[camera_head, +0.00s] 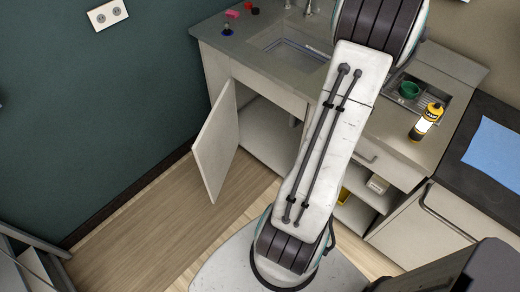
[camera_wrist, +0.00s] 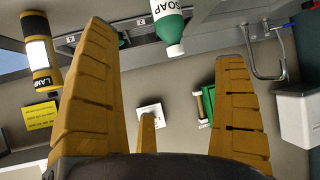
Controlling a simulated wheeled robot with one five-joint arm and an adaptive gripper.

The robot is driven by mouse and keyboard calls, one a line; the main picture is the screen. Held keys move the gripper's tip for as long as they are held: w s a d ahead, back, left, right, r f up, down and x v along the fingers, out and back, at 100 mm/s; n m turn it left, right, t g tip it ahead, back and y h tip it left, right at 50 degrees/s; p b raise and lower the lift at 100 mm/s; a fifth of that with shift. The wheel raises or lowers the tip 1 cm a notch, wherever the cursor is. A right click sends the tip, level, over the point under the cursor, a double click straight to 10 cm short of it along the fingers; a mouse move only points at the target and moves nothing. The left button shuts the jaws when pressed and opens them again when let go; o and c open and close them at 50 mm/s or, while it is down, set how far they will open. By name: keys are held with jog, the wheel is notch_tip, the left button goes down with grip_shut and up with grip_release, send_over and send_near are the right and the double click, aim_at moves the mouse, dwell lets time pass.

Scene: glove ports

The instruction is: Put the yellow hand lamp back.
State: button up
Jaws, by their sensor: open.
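In the wrist view the lamp (camera_wrist: 39,52) is at the upper left, outside my fingers. My gripper (camera_wrist: 163,42) is open, with its orange fingers spread wide and nothing held between them. It is apart from the lamp. In the head view my arm hides the gripper.
A green soap bottle (camera_wrist: 168,22) shows at the top of the wrist view. A green cup (camera_head: 409,90) sits in a recessed tray beyond the lamp. A cabinet door (camera_head: 215,140) hangs open at left. A blue sheet (camera_head: 497,150) lies on the dark worktop at right.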

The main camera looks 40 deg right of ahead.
jog(key=w+a+r+n+t+y, duration=0.2)
jog(key=w+a+r+n+y, duration=0.15)
jog(key=w+a, duration=0.6)
jog(key=w+a+r+n+y, duration=0.1)
jog(key=w+a+r+n, duration=0.1)
jog(key=a, duration=0.7)
jog(key=w+a+r+n+y, duration=0.1)
jog(key=a+r+n+y, duration=0.15)
jog(key=a, duration=0.65)
jog(key=s+a+r+n+y, duration=0.1)
jog(key=s+a+n, duration=0.2)
jog(key=s+a, duration=0.3)
jog(key=s+a+r+n+g+y, duration=0.1)
jog(key=s+a+n+y, duration=0.1)
jog(key=s+a, duration=0.4)
jog(key=a+n, duration=0.1)
jog(key=a, duration=0.4)
jog(key=shift+r+y, duration=0.3)
jog(key=shift+f+b, duration=0.55)
jog(key=shift+f, duration=0.05)
jog(key=shift+d, duration=0.1)
